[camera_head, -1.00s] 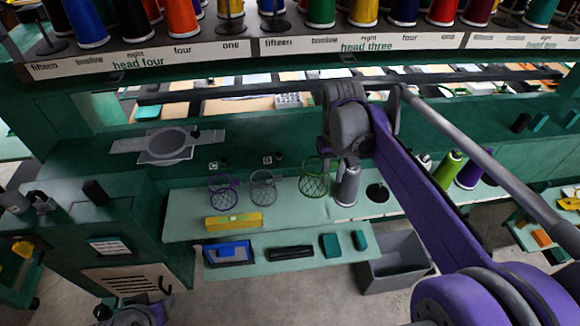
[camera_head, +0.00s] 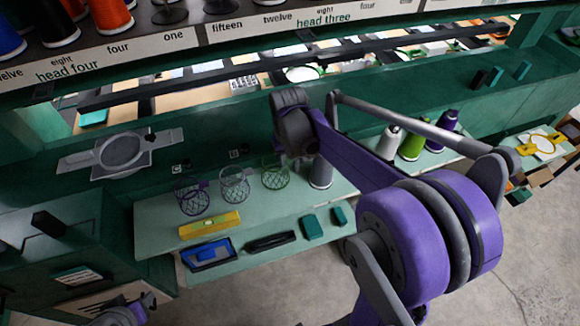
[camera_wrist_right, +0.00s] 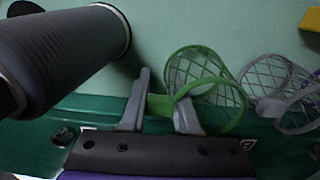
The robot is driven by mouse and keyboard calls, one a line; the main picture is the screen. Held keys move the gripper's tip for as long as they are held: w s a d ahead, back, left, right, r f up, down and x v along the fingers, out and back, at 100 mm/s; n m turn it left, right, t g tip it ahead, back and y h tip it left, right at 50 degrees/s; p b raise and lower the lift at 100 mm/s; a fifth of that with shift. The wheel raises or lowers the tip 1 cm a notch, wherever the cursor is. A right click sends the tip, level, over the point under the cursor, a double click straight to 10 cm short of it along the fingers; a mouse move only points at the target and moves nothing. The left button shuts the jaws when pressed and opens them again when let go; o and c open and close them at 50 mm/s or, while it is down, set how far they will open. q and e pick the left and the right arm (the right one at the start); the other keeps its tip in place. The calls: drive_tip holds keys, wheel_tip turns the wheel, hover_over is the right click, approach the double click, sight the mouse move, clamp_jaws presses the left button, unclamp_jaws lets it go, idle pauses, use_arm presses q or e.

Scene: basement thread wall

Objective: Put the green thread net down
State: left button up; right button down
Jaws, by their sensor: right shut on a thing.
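The green thread net (camera_head: 275,172) is a small open mesh basket at the right end of a row of nets on the pale green shelf (camera_head: 155,232). It also shows in the right wrist view (camera_wrist_right: 207,82), with a solid tab on its rim. My right gripper (camera_wrist_right: 160,108) is shut on this tab, a finger on each side. I cannot tell whether the net's base touches the shelf. In the head view my right gripper (camera_head: 297,150) is mostly hidden behind its own wrist. The left gripper's fingers are not in view.
A grey net (camera_head: 235,184) and a purple net (camera_head: 192,196) stand to the left. A grey thread cone (camera_head: 321,173) stands close on the right. A yellow box (camera_head: 210,224) lies in front. A blue tray (camera_head: 208,254) and dark items lie on the lower ledge.

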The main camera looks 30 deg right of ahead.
drive_tip(key=shift+f, duration=0.3)
drive_tip(key=shift+f, duration=0.15)
drive_tip(key=c, duration=1)
unclamp_jaws()
drive_tip(key=shift+f, duration=0.1)
drive_tip(key=shift+c, duration=0.2)
drive_tip(key=o, duration=0.4)
